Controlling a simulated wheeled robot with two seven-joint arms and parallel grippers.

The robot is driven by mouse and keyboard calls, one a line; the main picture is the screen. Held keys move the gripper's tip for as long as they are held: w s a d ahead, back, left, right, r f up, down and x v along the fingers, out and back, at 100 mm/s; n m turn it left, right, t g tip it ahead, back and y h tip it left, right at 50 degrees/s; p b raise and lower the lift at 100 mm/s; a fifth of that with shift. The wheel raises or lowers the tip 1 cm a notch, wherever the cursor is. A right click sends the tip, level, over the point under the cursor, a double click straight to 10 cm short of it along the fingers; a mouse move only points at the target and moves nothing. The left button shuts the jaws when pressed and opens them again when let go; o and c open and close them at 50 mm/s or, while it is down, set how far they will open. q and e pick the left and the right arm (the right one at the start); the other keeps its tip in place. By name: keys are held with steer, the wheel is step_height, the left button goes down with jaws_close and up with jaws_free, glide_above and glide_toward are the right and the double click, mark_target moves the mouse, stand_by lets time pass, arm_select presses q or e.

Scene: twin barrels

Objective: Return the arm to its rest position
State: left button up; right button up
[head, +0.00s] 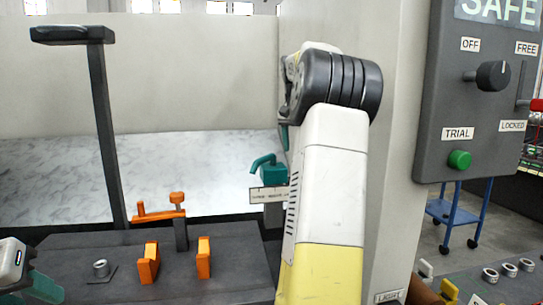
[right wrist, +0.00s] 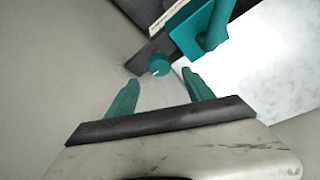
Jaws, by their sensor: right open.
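My right arm (head: 330,185) rises through the middle of the head view and bends at a dark, ribbed joint beside the pale post. Its gripper is mostly hidden behind the arm there. In the right wrist view my right gripper (right wrist: 160,76) has its two teal fingers apart, with nothing held between them. A teal knob (right wrist: 158,65) shows just beyond the fingertips; I cannot tell whether they touch it. My left gripper (head: 38,288) is partly in view at the lower left edge of the head view, with a teal finger showing; its opening is unclear.
A teal spout-like fitting (head: 268,170) with a label plate is left of my right arm. A dark upright post (head: 103,130) and orange blocks (head: 149,263) stand on the dark bench. A grey control panel (head: 480,110) is at right. A blue cart (head: 455,215) stands behind.

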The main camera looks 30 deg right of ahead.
steer(key=shift+s+a+r, duration=0.2)
steer(key=shift+s+r, duration=0.05)
steer(key=shift+r, duration=0.4)
steer(key=s+a+n+t+y, duration=0.1)
steer(key=s+a+n, duration=0.25)
steer(key=a, duration=0.85)
steer(key=s+a+f+n+y, duration=0.1)
steer(key=s+a+f+n, duration=0.1)
steer(key=s+a+f, duration=0.2)
steer(key=s+a+f+n+t+y, duration=0.1)
steer(key=s+a+f, duration=0.3)
steer(key=s+a, duration=0.6)
steer(key=s+a+f+n+y, duration=0.2)
steer(key=s+a+f+n, duration=0.1)
steer(key=s+a, duration=0.4)
steer(key=shift+s+a+f+t, duration=0.2)
steer(key=shift+a+f+t, duration=0.2)
steer(key=shift+a+f, duration=0.35)
